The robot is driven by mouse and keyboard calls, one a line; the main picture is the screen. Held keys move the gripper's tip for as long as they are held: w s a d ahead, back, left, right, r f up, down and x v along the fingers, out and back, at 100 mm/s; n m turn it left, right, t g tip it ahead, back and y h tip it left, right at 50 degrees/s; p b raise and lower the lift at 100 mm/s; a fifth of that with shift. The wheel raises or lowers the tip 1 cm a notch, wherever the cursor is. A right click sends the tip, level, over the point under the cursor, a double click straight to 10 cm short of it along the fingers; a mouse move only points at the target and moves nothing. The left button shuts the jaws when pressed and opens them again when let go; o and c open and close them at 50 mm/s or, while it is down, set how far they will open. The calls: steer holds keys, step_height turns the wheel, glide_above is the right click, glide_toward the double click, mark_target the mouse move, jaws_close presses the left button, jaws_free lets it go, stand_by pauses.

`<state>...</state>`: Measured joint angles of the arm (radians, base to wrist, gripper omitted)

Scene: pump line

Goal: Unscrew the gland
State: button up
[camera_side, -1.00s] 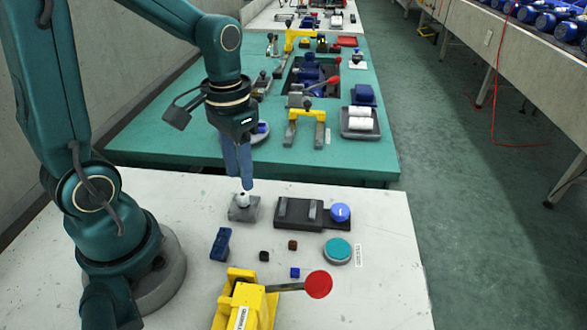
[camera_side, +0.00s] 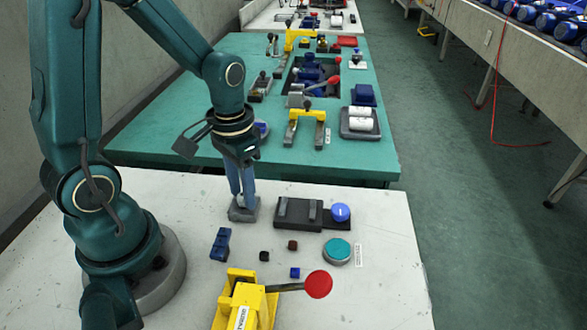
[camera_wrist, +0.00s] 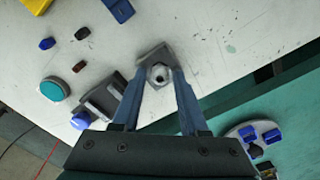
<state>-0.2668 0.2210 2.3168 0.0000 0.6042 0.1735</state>
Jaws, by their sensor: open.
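In the side view the grey block (camera_side: 243,215) stands near the back edge of the white table, and the fingers mostly hide the gland. My gripper (camera_side: 242,200) points down over it. In the wrist view my gripper (camera_wrist: 159,76) is open, one finger on each side of the gland. I cannot tell whether either finger touches it.
A dark fixture (camera_side: 298,213) with a blue round knob (camera_side: 340,212) stands close to the right. A blue block (camera_side: 220,244), a teal button (camera_side: 338,250) and a yellow clamp with a red-ended lever (camera_side: 318,284) are nearer. Small cubes lie between them.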

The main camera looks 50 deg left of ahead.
jaws_close()
steer(key=n, duration=0.5)
steer(key=shift+n, duration=1.1)
steer(key=n, duration=0.3)
steer(key=shift+n, duration=0.3)
steer(key=n, duration=0.3)
